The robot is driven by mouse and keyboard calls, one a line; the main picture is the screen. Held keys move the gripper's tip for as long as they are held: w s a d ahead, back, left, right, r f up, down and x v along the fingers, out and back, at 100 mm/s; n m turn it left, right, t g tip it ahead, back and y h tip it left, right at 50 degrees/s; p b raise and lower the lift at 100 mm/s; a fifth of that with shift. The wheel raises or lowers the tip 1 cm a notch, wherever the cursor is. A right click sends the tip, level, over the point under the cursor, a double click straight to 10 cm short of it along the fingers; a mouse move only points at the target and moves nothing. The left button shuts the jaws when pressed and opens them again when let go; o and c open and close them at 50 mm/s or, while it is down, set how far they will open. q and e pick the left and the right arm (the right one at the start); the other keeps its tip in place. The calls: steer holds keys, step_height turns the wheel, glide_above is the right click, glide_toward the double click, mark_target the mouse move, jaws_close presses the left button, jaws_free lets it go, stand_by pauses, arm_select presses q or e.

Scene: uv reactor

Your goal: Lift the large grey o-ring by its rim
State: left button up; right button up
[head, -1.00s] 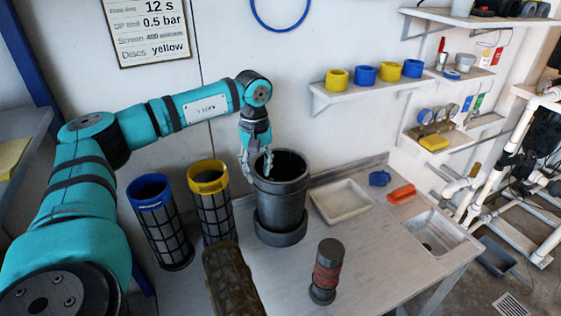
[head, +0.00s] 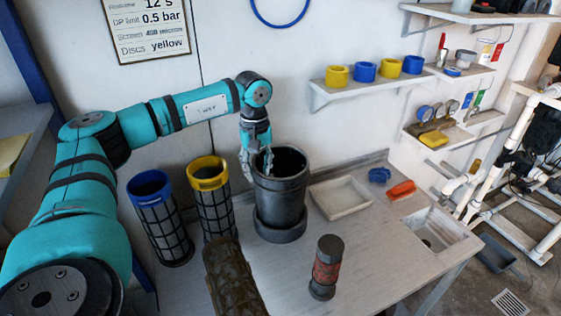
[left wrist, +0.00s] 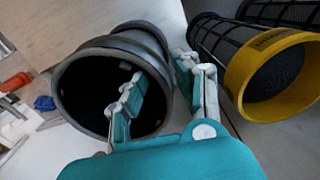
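The large grey piece with a rim is a dark grey open cylinder (head: 281,205) standing upright on the bench, with a wider foot ring. No separate loose o-ring can be made out. My left gripper (head: 258,172) points down at the cylinder's left rim. In the left wrist view the gripper (left wrist: 158,72) is open, one finger inside the cylinder's mouth (left wrist: 82,62) and the other outside, with the wall between them. The fingers look apart from the wall, though contact is hard to judge. My right gripper is not in view.
Left of the cylinder stand a yellow-rimmed mesh basket (head: 214,215) and a blue-rimmed one (head: 163,225), close by. A brown cylinder (head: 232,280) and a red-banded cylinder (head: 325,268) are in front. A shallow tray (head: 341,209) and a sink (head: 432,240) are to the right.

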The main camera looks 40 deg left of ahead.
arm_select(q)
steer(key=shift+c, duration=0.2)
jaws_close()
